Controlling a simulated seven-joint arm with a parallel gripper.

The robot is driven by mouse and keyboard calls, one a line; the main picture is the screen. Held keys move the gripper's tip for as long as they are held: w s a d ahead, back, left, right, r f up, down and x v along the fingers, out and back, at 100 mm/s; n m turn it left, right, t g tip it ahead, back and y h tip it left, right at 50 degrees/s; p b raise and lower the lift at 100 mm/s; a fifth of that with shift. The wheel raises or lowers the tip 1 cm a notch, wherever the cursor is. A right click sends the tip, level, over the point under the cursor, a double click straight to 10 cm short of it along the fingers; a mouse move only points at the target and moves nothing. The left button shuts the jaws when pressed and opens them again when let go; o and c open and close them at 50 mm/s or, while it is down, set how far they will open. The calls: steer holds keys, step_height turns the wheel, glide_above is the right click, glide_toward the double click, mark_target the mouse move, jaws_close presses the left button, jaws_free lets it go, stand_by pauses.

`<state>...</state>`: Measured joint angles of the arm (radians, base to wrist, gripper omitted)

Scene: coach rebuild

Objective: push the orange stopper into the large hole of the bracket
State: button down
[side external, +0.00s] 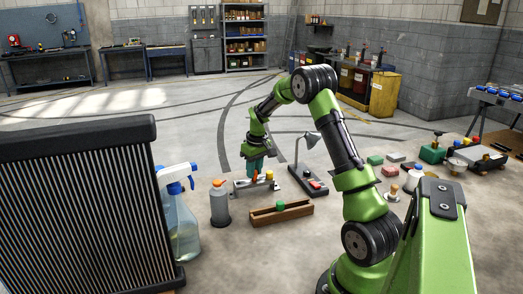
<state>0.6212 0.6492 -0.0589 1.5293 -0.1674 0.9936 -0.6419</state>
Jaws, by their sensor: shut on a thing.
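My gripper (255,173) reaches down over the bracket (240,185), a small pale metal piece on the floor in the middle of the side external view. The gripper is shut on a small orange-red thing, the orange stopper (255,178), at its fingertips. The stopper is low, close to the bracket. At this size I cannot tell whether it touches the bracket or is in a hole. The bracket's large hole cannot be made out. A yellow knob (270,174) stands at the bracket's right end, just right of the fingers.
A wooden tray (264,217) with a green ball (280,206) lies in front. A grey bottle with an orange cap (219,204) and a spray bottle (180,225) stand left. A lamp on a dark base (307,180) stands close right. A large radiator (85,210) fills the left foreground.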

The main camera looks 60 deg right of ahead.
steer(key=shift+f, duration=0.4)
steer(key=shift+c, duration=1.8)
jaws_free()
steer(key=shift+r, duration=3.05)
steer(key=shift+c, duration=0.5)
steer(key=shift+r, duration=0.15)
steer(key=shift+c, duration=1.3)
step_height(320, 180, up, 3)
steer(key=shift+w+r+n+g, duration=0.1)
steer(key=shift+r+n+g, duration=0.1)
steer(key=shift+n+g, duration=0.35)
steer(key=c, duration=0.9)
jaws_close()
steer(key=shift+f, duration=3.15)
